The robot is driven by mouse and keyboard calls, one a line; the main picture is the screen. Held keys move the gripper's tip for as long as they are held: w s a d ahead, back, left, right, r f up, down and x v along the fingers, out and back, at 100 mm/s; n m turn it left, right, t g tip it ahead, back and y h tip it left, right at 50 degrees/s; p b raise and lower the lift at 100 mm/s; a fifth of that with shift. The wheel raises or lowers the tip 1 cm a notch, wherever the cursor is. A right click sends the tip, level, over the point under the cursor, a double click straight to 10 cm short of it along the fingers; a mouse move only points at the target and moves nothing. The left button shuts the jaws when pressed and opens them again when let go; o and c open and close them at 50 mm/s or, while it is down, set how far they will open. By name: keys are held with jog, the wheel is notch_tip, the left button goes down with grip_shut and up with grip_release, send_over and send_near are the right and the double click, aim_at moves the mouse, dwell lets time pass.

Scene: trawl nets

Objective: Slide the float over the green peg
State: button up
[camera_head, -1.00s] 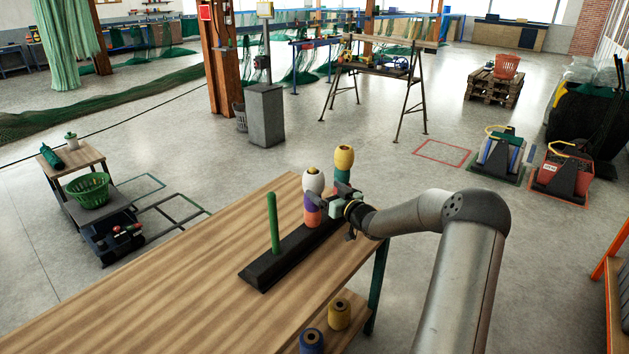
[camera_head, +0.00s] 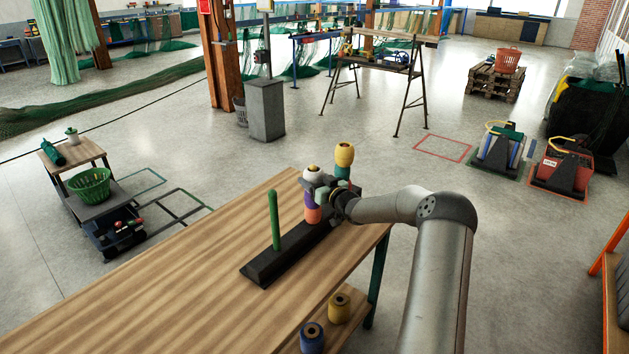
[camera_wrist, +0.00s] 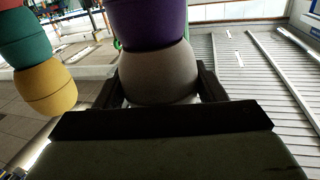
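The green peg (camera_head: 274,220) stands upright and bare at the near end of a dark base (camera_head: 262,270) on the wooden bench. On the middle stack a white float (camera_head: 312,173) sits above a purple float (camera_head: 310,200) and an orange float (camera_head: 313,215). Behind it a yellow float (camera_head: 344,154) sits above a green one (camera_head: 342,173). My gripper (camera_head: 314,186) is at the white float. In the wrist view, its fingers stand on both sides of the white float (camera_wrist: 158,72), with the purple float (camera_wrist: 147,22) beyond. Finger contact is unclear.
A yellow spool (camera_head: 339,308) and a blue spool (camera_head: 312,337) sit on a lower shelf at the bench's front. The bench top (camera_head: 180,290) left of the base is clear. A cart with a green basket (camera_head: 90,186) stands on the floor at left.

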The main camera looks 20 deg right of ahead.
jog(key=shift+o, duration=0.7)
jog(key=shift+c, duration=1)
jog(key=shift+w+r+p, duration=0.15)
jog(key=shift+r+p, duration=1)
jog(key=shift+r, duration=1.6)
jog(key=shift+w+r+p, duration=0.1)
jog(key=shift+r+p, duration=1.05)
jog(key=shift+r, duration=1.55)
